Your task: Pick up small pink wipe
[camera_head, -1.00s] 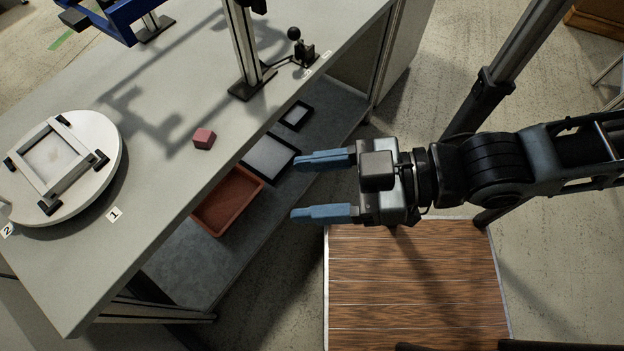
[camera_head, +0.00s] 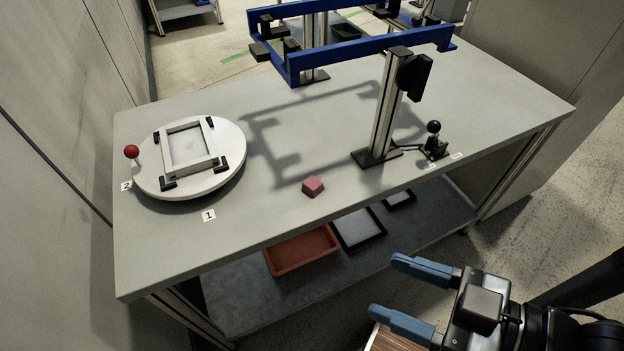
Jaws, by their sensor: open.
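The small pink wipe (camera_head: 313,187) is a pink block lying on the grey table top (camera_head: 270,217), close to the table's front edge. My gripper (camera_head: 397,290) is at the lower right of the head view, with two blue fingers spread apart and nothing between them. It is in front of the table, to the right of and nearer than the wipe, and well apart from it.
A white turntable with a square frame (camera_head: 222,181) stands at the table's left. A metal post (camera_head: 384,112) and a blue frame (camera_head: 375,47) rise behind and right of the wipe. A red-brown tray (camera_head: 303,250) sits on the lower shelf.

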